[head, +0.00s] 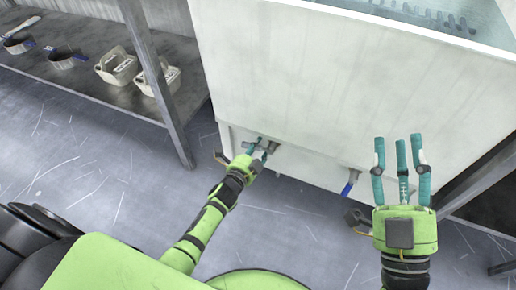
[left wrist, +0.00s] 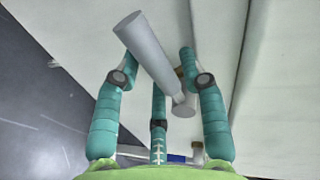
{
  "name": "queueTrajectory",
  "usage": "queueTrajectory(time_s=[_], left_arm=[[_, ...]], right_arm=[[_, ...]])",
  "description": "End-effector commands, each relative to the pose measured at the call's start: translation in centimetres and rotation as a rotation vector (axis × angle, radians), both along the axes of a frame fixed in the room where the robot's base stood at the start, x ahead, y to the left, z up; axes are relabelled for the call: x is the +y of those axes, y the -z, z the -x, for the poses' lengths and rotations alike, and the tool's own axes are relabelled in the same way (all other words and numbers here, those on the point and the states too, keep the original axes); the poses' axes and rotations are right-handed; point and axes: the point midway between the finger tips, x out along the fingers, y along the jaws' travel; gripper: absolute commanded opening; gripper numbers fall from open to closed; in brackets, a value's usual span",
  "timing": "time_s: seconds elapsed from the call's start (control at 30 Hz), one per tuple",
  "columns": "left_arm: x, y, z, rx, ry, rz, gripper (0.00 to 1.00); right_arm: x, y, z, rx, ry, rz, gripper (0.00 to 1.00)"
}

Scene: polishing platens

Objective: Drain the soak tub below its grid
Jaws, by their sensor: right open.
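The soak tub (head: 330,90) is a large white tank, with part of its grid (head: 430,14) showing at the top edge. A grey cylindrical fitting (head: 271,147) projects low on its front; it shows large in the left wrist view (left wrist: 152,58). My left gripper (head: 258,148) is at this fitting, its teal fingers spread on either side, with a gap visible at the right finger. Whether the left finger touches it is unclear. A blue-handled valve (head: 348,187) sits further right on the tub's lower edge. My right gripper (head: 400,150) is open and empty before the tub.
A metal shelf (head: 80,78) at left holds light bins (head: 117,66) and dark round items with blue parts (head: 66,59). Its post (head: 155,75) stands left of the tub. Another metal frame (head: 480,182) is at right. Scratched grey floor (head: 90,165) lies clear between.

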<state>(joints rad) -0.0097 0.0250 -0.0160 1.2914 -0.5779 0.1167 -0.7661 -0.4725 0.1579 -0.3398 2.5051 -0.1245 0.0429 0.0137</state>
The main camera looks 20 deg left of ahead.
Motion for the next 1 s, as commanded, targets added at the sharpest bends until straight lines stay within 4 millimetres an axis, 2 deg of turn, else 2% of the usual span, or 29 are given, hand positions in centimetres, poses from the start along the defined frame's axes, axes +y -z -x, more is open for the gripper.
queueTrajectory(time_s=[0.43,0.8,1.0], left_arm=[[0.1,-0.2,0.5,-0.004,0.001,0.001,0.54],[0.4,-1.0,5.7,0.002,0.001,0.001,0.54],[0.6,-1.4,7.5,0.002,0.0,0.001,0.54]], right_arm=[[0.0,0.1,0.0,0.002,0.001,-0.001,0.42],[0.0,0.0,0.0,0.0,0.001,0.0,0.42],[0.0,0.0,0.0,0.0,0.0,0.0,0.42]])
